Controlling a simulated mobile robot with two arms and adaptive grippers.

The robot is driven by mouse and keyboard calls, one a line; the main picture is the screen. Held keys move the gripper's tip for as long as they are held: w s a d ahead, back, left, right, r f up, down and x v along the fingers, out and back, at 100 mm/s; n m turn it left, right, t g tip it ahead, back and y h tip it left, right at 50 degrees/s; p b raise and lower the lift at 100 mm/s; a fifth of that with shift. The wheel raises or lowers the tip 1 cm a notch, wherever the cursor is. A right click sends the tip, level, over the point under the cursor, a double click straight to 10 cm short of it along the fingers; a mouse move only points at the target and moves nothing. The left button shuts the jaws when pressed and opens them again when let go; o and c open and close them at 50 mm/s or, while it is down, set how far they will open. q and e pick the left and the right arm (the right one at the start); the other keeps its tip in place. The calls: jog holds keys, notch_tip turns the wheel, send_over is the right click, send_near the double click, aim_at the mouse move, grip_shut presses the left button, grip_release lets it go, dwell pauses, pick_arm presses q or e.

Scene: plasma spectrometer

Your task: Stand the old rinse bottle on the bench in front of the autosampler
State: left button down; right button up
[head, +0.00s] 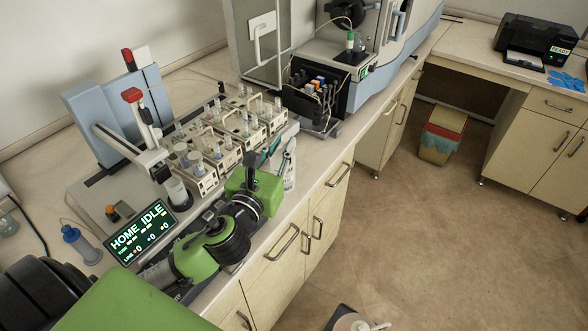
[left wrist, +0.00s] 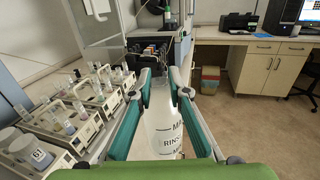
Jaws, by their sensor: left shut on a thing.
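The old rinse bottle (head: 290,170) is white, with dark lettering that shows in the left wrist view (left wrist: 158,135). It looks upright at the front strip of the bench (head: 318,158). My left gripper (head: 272,150) is shut on it, with a teal finger on either side in the left wrist view (left wrist: 162,82). I cannot tell whether its base touches the bench. The autosampler (head: 112,200), with vial racks and a "HOME IDLE" display, stands to the left of the bottle. My right gripper is not in view.
Vial racks (head: 228,150) stand close to my left gripper. The spectrometer (head: 395,30) with a black pump unit (head: 318,95) is farther back. A blue-capped bottle (head: 80,243) stands at the left. Drawers (head: 300,240) lie below the bench edge; the floor (head: 440,240) to the right is mostly clear.

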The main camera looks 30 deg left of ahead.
pick_arm(q)
jog(key=w+a+f, duration=0.2)
jog(key=w+f, duration=0.4)
jog(key=w+a+f+b, duration=0.1)
jog(key=w+a+f, duration=0.2)
jog(key=w+f, duration=0.3)
jog(key=shift+w+a+f, duration=0.35)
jog(key=shift+w, duration=0.25)
jog(key=shift+f+b, duration=0.2)
jog(key=shift+b, duration=0.15)
jog(key=c, duration=1.9)
grip_release()
jog(key=shift+r, duration=0.1)
